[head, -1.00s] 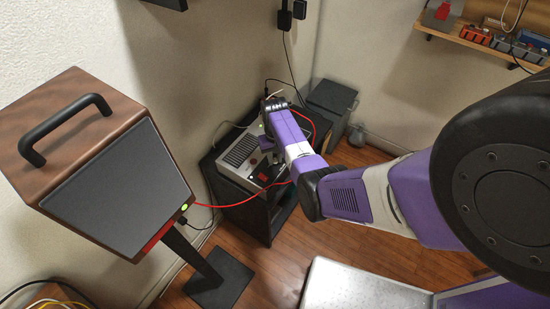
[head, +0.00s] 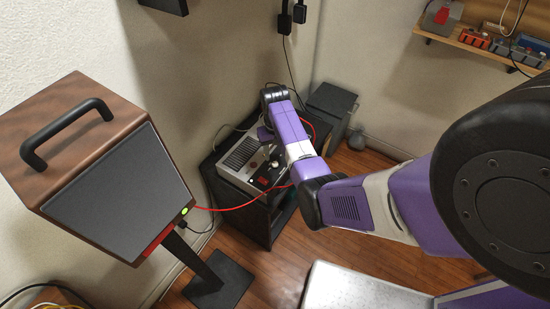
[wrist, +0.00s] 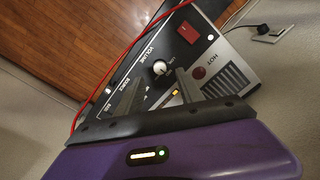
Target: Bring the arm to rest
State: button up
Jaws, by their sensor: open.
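My arm reaches from the right in the head view, and its end (head: 276,96) is above a grey control box (head: 240,152). In the wrist view my gripper (wrist: 158,76) is open, with its two fingers apart and nothing between them. Behind the fingers is the box's panel, with a white-topped volume knob (wrist: 160,68), a red switch (wrist: 188,33) and a dark red round button (wrist: 199,73). I cannot tell whether the fingers touch the panel. The fingertips are not clear in the head view.
The box sits on a black stand (head: 262,218) near the wall. A red cable (head: 240,207) runs from there to a wood-sided speaker (head: 115,195) on a post at left. A dark box (head: 330,108) stands behind. A shelf (head: 475,45) is at upper right. Wood floor shows in front.

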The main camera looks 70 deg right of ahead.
jog(key=shift+r, duration=0.95)
